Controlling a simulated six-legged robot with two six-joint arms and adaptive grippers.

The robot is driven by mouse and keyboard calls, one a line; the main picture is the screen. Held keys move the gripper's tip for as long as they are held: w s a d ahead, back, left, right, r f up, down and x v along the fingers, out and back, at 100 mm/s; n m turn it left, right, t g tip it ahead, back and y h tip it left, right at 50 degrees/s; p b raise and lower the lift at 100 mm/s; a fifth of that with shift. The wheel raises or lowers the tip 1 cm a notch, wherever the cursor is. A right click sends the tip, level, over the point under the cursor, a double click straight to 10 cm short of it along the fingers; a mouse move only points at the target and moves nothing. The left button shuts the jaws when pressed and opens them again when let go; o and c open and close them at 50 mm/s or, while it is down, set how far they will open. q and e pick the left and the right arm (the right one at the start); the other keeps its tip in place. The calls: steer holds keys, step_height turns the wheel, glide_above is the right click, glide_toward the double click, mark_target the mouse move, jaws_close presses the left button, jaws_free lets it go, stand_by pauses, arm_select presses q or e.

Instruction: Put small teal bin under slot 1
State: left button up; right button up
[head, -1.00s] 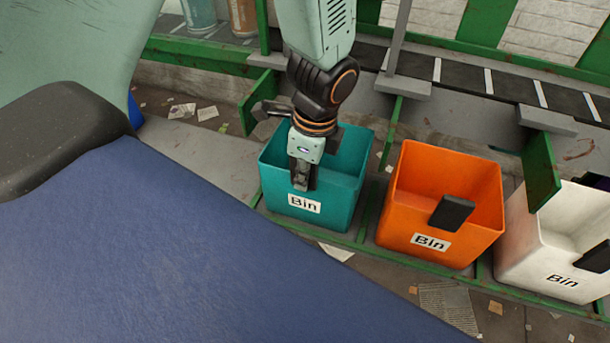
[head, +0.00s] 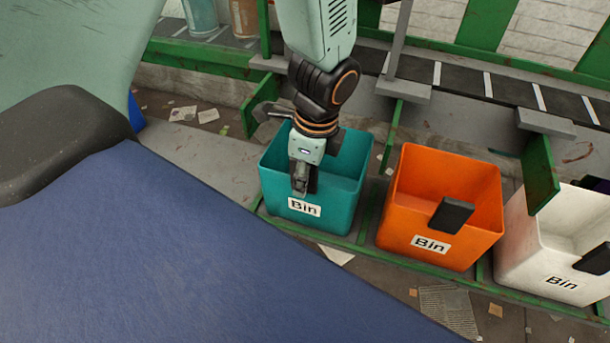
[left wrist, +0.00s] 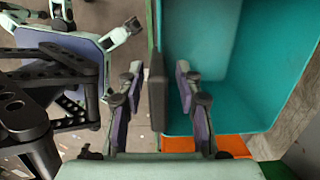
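The small teal bin (head: 349,190) stands in the leftmost place of the green rack, upright, with a white "Bin" label on its front. My left gripper (head: 303,179) points down at its front wall. In the left wrist view the teal bin (left wrist: 248,75) fills the right side, and its dark handle (left wrist: 157,92) stands between the two fingers of my left gripper (left wrist: 157,88). A gap shows on both sides of the handle, so the fingers are open around it. I see no slot number.
An orange bin (head: 440,185) and a white bin (head: 545,255) stand to the right of the teal one, each with a dark handle. Green dividers (head: 540,173) hang above the bins. A dark belt (head: 500,85) runs behind. Paper scraps lie on the floor.

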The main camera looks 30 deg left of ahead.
arm_select(q)
steer(key=r+p, duration=0.1)
steer(key=r, duration=0.2)
steer(key=r+p, duration=0.2)
steer(key=r, duration=0.2)
steer(key=d+r+p, duration=0.1)
steer(key=r+p, duration=0.1)
steer(key=r, duration=0.1)
steer(key=shift+d+r, duration=0.1)
steer(key=shift+r, duration=0.2)
steer(key=shift+w+d+r, duration=0.1)
steer(key=shift+r, duration=0.55)
